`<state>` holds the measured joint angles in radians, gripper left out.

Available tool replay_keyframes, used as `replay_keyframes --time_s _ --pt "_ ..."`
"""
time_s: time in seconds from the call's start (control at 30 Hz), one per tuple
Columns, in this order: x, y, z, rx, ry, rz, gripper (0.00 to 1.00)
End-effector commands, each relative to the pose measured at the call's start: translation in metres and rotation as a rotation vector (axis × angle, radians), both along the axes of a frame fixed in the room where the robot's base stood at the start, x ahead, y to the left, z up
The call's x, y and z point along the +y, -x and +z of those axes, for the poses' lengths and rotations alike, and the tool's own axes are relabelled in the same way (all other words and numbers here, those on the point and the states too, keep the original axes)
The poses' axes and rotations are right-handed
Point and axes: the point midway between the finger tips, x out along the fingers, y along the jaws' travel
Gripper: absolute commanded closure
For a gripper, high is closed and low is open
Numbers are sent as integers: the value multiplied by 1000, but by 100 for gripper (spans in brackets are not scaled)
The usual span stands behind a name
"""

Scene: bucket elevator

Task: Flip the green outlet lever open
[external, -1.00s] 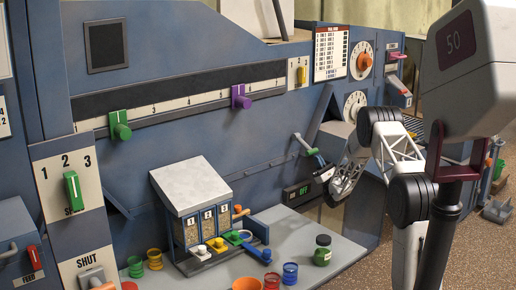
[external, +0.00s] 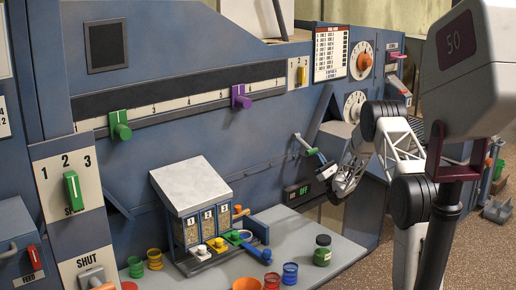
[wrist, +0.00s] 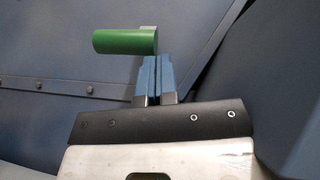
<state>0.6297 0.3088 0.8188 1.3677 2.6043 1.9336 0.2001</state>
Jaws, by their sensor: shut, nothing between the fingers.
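The green outlet lever (external: 312,151) sticks out from the blue machine wall on a grey arm, left of my gripper in the external view. In the wrist view its green cylinder handle (wrist: 124,41) lies sideways across the top, with its right end at my fingertips and a grey piece behind that end. My gripper (wrist: 158,60) is shut and empty, its two blue fingers side by side. In the external view my gripper (external: 323,170) is just below and right of the lever handle. I cannot tell whether the fingertips touch the handle.
A small box with a green display (external: 298,193) sits on the wall below the lever. A grey table (external: 335,265) below holds a small hopper unit (external: 195,190), a green jar (external: 322,250) and several coloured cups.

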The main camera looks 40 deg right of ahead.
Motion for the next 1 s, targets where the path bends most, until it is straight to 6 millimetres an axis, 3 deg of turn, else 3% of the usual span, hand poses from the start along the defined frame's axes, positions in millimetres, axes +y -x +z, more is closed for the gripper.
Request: replay_keyframes --time_s 0.37,1.0 --pt "0 3 7 92 2 0 100" --pt "1 10 33 431 7 2 100"
